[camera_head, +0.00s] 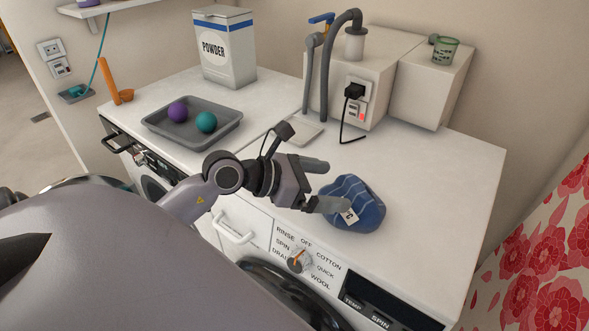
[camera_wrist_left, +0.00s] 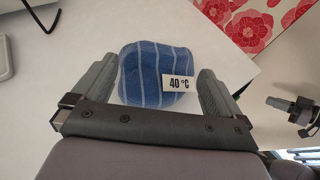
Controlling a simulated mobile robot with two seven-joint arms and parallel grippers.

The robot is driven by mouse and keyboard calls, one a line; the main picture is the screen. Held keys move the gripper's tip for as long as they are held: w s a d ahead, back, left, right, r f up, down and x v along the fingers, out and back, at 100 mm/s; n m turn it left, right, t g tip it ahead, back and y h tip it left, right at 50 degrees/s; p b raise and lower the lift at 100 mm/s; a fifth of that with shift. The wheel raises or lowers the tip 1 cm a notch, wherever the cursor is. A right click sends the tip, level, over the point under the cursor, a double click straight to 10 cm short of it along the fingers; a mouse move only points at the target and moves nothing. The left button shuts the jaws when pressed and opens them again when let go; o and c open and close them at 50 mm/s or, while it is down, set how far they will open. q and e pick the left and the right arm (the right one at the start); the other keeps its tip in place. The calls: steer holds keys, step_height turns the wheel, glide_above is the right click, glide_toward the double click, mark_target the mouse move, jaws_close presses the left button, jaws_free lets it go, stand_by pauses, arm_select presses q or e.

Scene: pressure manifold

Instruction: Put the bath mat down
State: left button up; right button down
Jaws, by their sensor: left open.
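The bath mat is a bundled blue cloth (camera_head: 352,204) with pale stripes and a white tag. It rests on the white top of the washing machine (camera_head: 440,190), near its front edge. My left gripper (camera_head: 322,184) is open, with one finger on the far side of the bundle and one at its near side. In the left wrist view the bundle (camera_wrist_left: 150,75) sits between the two spread fingers, and its tag reads 40 °C. I cannot tell whether the fingers touch it. A grey and black part (camera_wrist_left: 296,110) at the right looks like my right gripper; its jaws are unclear.
A grey tray (camera_head: 190,126) with a purple ball (camera_head: 178,111) and a teal ball (camera_head: 206,122) lies to the left. A powder box (camera_head: 224,50) stands behind it. A plugged-in socket box (camera_head: 355,85) is at the back. The top right of the bundle is clear.

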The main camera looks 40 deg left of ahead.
arm_select(q)
steer(key=b+v, duration=0.1)
steer(key=v, duration=0.7)
steer(key=shift+s, duration=0.15)
stand_by(0.5)
